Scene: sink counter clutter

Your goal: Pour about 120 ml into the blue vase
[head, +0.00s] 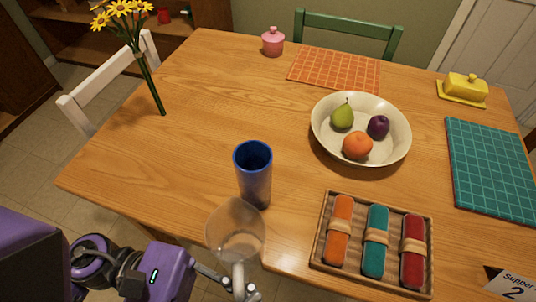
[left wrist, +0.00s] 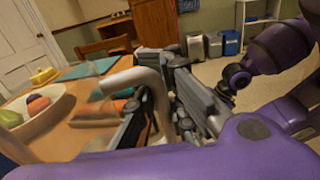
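The blue vase (head: 256,186) stands upright near the table's front edge in the head view. A clear jug (head: 235,228) with a pale handle is just in front of it, its rim close to the vase's lower front in the picture. I cannot make out how much liquid the jug holds. My left gripper (head: 240,290) is at the jug's handle. In the left wrist view the pale handle (left wrist: 150,82) passes between the fingers of the left gripper, which is closed around it; the jug's clear body is faint there. My right gripper is in neither view.
A cream bowl (head: 325,144) of fruit stands behind right of the vase. A wooden tray (head: 318,240) with several rolled cloths lies at right front. Yellow flowers (head: 125,8) are at the back left. Table left of the vase is clear.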

